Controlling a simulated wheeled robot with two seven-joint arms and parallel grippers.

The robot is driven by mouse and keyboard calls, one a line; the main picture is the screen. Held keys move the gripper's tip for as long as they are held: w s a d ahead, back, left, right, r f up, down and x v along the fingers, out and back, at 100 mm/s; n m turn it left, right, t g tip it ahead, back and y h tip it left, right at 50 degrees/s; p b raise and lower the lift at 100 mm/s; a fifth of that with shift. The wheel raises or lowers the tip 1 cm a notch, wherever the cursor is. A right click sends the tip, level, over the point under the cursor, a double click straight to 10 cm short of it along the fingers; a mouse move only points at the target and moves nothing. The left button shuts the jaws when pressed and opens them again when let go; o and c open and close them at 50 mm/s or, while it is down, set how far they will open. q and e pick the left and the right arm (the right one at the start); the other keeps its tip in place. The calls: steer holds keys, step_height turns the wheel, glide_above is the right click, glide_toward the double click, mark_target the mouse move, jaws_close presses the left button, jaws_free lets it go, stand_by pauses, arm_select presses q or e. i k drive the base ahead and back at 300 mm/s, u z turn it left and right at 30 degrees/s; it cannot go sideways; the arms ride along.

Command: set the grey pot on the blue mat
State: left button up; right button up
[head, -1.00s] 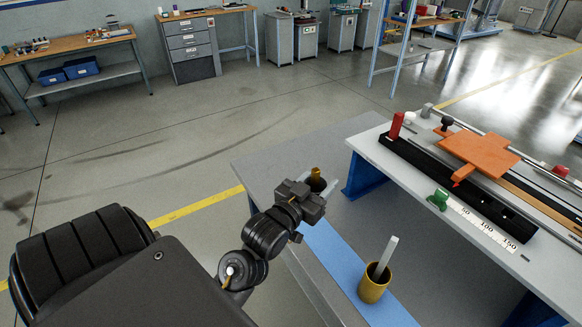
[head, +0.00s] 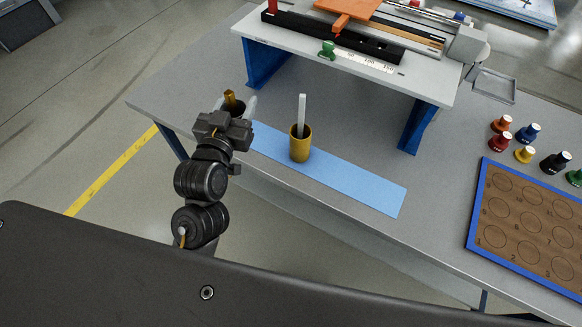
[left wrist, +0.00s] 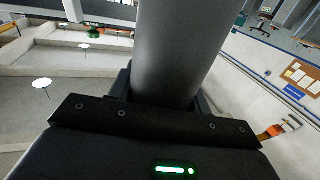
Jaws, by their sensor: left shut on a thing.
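The grey pot (head: 239,109) is a dark grey cup with a yellow-brown piece sticking up out of it. My left gripper (head: 236,106) is shut on it at the left end of the blue mat (head: 355,184). The gripper hides much of the pot, and I cannot tell whether its base touches anything. In the left wrist view the pot (left wrist: 178,50) is a big dark grey cylinder between the fingers. A yellow pot (head: 300,147) with a pale flat stick stands upright on the mat, right of the gripper. My right gripper is not in view.
The grey table (head: 180,95) carries a raised white bench (head: 425,82) behind the mat. Several coloured bottles (head: 524,154) and a blue-edged brown board with circles (head: 525,225) are at the right. The mat is bare right of the yellow pot.

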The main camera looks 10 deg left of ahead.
mark_target(363, 184)
steer(key=z, duration=0.05)
steer(key=k, duration=0.2)
steer(key=u, duration=2.8)
steer(key=k, duration=1.9)
steer(key=z, duration=2.75)
